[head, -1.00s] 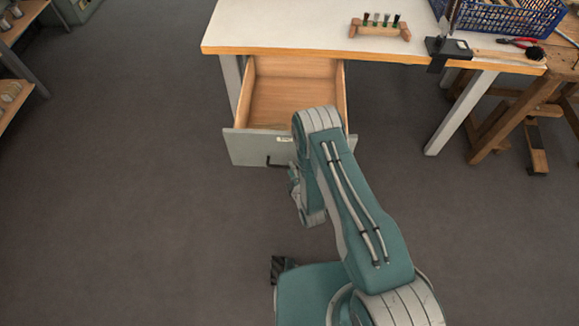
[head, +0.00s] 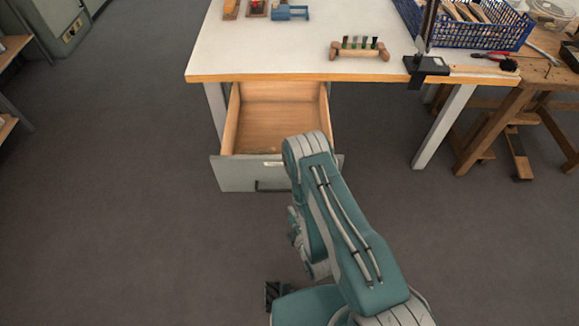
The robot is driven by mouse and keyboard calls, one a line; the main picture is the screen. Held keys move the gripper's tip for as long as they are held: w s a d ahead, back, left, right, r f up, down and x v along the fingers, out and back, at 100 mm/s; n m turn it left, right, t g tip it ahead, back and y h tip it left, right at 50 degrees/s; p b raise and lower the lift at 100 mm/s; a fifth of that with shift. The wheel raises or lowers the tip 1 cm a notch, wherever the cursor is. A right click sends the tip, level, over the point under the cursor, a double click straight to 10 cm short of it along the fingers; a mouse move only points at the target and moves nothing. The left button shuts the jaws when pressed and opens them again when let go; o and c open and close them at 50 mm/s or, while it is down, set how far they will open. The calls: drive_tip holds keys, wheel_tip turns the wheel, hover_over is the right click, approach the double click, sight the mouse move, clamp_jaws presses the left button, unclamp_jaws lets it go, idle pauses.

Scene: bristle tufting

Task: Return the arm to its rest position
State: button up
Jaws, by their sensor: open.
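My arm is folded, its elbow high in front of the drawer and its lower part bent back toward my body. My gripper (head: 273,294) shows only as a dark striped tip at the lower middle, left of the arm; the rest is hidden behind my own links. It is open, and nothing is seen held in it. The tip is over the floor, well in front of the drawer (head: 232,174).
A wooden holder with tufts (head: 359,48), a black clamp-like fixture (head: 426,66) and a blue crate (head: 478,36) are on the bench. The floor (head: 110,220) at left is clear.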

drive_tip(key=shift+w, duration=0.1)
drive_tip(key=w+r+m+g, duration=0.1)
drive_tip(key=w+r+m, duration=0.1)
drive_tip(key=w+r, duration=0.45)
drive_tip(key=w+d+r+m+g+h, duration=0.1)
drive_tip(key=w+d+r+m, duration=0.15)
drive_tip(key=r, duration=0.45)
drive_tip(key=w+d+r+m+g+h, duration=0.1)
drive_tip(key=w+r+m, duration=0.15)
drive_tip(key=r, duration=0.45)
drive_tip(key=w+d+r+m+g+h, duration=0.1)
drive_tip(key=r+m+h, duration=0.15)
drive_tip(key=r, duration=0.35)
drive_tip(key=s+d+r+m+g, duration=0.1)
drive_tip(key=s+d+r+m, duration=0.25)
drive_tip(key=r, duration=0.65)
drive_tip(key=s+d+r+m+g, duration=0.1)
drive_tip(key=s+r, duration=0.3)
drive_tip(key=s, duration=0.4)
drive_tip(key=s+d+r+m+g, duration=0.1)
drive_tip(key=s+r+m, duration=0.3)
drive_tip(key=s, duration=0.4)
drive_tip(key=s+d+r+m+g+h, duration=0.1)
drive_tip(key=s+d+r+m+g, duration=0.1)
drive_tip(key=s, duration=0.7)
drive_tip(key=shift+d+r+m, duration=0.3)
drive_tip(key=shift+r+m, duration=0.4)
drive_tip(key=shift+r, duration=0.25)
drive_tip(key=shift+w, duration=0.15)
